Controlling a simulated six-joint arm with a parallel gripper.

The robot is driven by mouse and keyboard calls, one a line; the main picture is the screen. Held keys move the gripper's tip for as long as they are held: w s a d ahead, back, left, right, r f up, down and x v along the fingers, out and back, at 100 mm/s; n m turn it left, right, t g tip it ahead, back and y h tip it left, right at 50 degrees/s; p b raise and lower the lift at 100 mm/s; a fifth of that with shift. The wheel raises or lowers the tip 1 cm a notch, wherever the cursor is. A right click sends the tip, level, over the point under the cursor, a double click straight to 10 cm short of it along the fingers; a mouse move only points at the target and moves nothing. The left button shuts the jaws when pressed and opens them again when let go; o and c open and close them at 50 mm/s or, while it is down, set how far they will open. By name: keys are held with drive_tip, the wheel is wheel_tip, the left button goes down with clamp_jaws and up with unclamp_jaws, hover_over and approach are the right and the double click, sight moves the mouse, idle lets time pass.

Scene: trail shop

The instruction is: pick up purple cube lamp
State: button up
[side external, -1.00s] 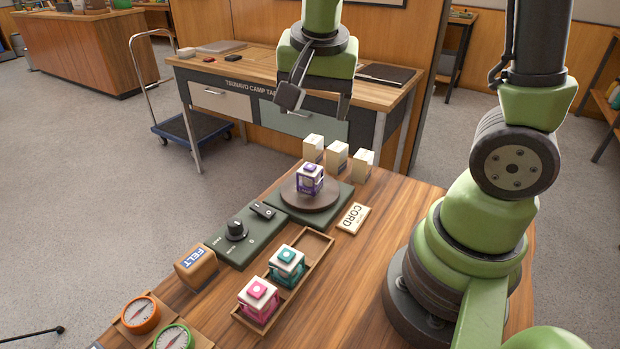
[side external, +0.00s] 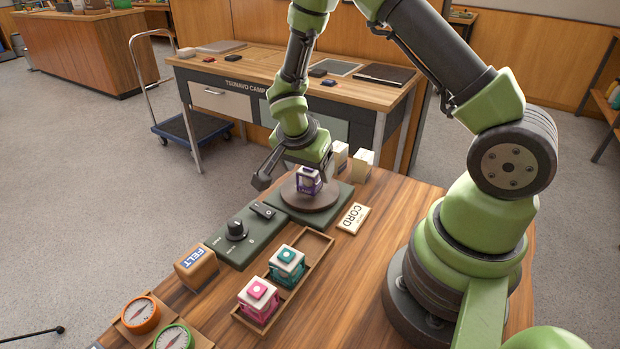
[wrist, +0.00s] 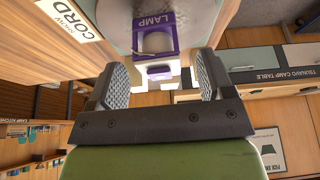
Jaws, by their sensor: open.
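The purple cube lamp (side external: 308,181) is a small white and purple cube. It sits on a round brown turntable (side external: 312,201) set on a dark green base. In the wrist view the lamp (wrist: 155,42) shows its purple frame and the word LAMP, ahead of and between my two fingers. My gripper (wrist: 163,82) is open and empty, with the fingers apart. In the side view my gripper (side external: 291,178) is low at the turntable, close by the lamp. One finger shows left of the lamp; the other is hidden behind the lamp or the wrist.
A wooden tray (side external: 318,262) holds a teal cube lamp (side external: 286,265) and a pink one (side external: 258,298). Pale boxes (side external: 363,160) stand behind the turntable. A CORD card (side external: 353,218), a control box with a knob (side external: 236,237) and a FELT block (side external: 196,269) are nearby.

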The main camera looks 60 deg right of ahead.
sight(311, 174)
drive_tip(key=x, duration=0.3)
drive_tip(key=shift+d+f, duration=0.2)
drive_tip(key=c, duration=1)
drive_tip(key=shift+c, duration=0.2)
